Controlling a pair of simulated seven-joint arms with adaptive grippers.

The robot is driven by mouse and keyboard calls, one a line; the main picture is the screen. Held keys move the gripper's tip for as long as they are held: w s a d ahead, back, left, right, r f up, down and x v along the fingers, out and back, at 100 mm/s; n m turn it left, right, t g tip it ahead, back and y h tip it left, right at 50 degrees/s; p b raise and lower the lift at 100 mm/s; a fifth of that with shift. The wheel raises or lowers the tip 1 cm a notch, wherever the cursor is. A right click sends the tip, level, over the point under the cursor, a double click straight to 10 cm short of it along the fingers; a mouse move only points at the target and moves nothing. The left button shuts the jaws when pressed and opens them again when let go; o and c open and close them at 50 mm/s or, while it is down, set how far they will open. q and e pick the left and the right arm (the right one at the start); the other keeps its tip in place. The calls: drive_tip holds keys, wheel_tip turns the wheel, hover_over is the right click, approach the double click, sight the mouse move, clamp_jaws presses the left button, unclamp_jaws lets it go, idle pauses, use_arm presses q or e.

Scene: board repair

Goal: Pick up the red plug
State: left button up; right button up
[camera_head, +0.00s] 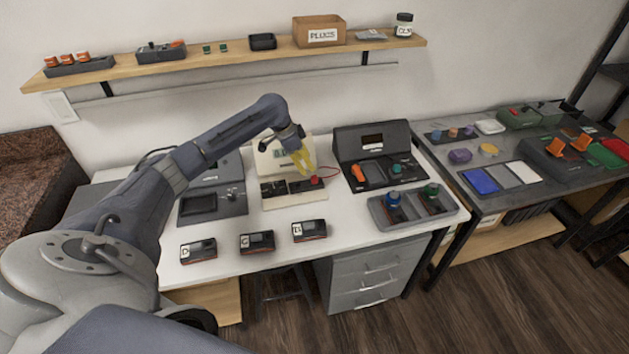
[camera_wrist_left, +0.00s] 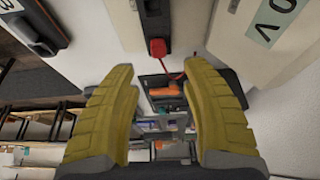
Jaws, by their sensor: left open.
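The red plug (camera_head: 316,181) sits at the right end of a dark socket block on a cream test panel (camera_head: 295,206), with a red lead running from it. It also shows in the left wrist view as a red plug (camera_wrist_left: 158,47) at the top middle, beyond the fingertips. My left gripper (camera_head: 302,161) has yellow fingers and is above and just behind the plug in the head view. In the left wrist view my left gripper (camera_wrist_left: 165,80) is open, with nothing held between its fingers. My right gripper is in neither view.
A dark open case (camera_head: 378,160) stands right of the panel. A grey tray (camera_head: 412,209) with blue and green knobs lies in front of it. Several small labelled modules (camera_head: 257,242) line the table's front. A grey device (camera_head: 212,204) stands at left.

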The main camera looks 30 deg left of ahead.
sight(315, 177)
use_arm(q)
drive_tip(key=shift+x, duration=4.3)
drive_tip(key=shift+o, duration=0.3)
drive_tip(key=shift+d, duration=0.2)
clamp_jaws()
